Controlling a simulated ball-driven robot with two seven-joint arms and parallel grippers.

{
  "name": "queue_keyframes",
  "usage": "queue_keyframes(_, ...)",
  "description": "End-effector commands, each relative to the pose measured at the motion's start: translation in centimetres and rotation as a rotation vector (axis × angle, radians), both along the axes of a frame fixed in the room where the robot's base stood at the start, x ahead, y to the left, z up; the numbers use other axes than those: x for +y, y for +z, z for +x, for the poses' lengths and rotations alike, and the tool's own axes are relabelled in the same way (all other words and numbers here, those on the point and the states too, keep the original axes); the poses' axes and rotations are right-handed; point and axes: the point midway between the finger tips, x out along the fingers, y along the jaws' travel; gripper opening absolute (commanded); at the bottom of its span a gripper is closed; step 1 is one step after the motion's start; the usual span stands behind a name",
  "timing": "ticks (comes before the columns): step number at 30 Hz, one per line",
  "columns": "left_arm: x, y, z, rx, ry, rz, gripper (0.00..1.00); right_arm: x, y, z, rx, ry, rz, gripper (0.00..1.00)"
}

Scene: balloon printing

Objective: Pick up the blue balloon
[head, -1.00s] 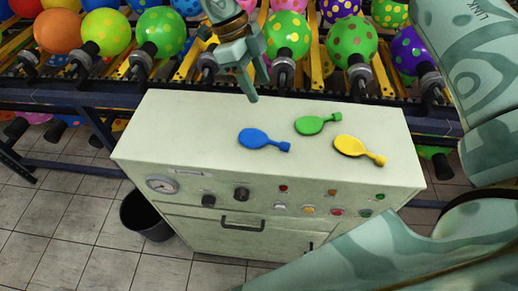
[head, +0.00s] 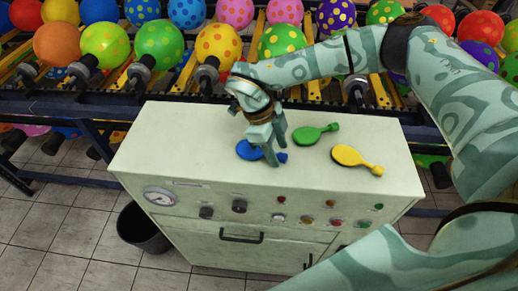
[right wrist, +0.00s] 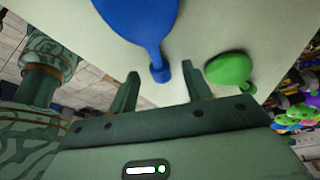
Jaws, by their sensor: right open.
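The blue balloon (head: 246,150) lies flat and uninflated on top of the cream cabinet (head: 150,130). In the right wrist view my open right gripper (right wrist: 165,82) has one finger on each side of the blue balloon's neck end (right wrist: 160,70). The balloon's wide body (right wrist: 138,18) lies beyond the fingers. I cannot tell whether the fingers touch the cabinet top. My left gripper is not in view.
A green balloon (head: 312,134) lies close to the right of my gripper, and a yellow one (head: 352,157) lies farther right. Behind the cabinet is a rack of inflated dotted balloons (head: 218,45). The cabinet top's left side is clear.

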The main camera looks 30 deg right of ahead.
Motion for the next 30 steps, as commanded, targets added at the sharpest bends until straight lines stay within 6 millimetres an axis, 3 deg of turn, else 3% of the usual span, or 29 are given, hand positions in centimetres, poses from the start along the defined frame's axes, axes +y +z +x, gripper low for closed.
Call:
queue_keyframes(9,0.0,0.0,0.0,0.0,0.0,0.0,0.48,-0.2,-0.9,-0.2,-0.001,0.001,0.0,0.49)
queue_keyframes(14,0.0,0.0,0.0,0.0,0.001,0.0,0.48,-0.2,-0.9,-0.2,-0.001,0.001,0.0,0.1)
queue_keyframes(25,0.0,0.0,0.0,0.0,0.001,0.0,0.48,-0.2,-0.7,-0.2,-0.001,0.001,0.0,0.1)
queue_keyframes(30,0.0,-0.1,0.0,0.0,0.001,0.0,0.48,-0.3,0.8,-0.1,-0.004,0.0,-0.001,0.1)
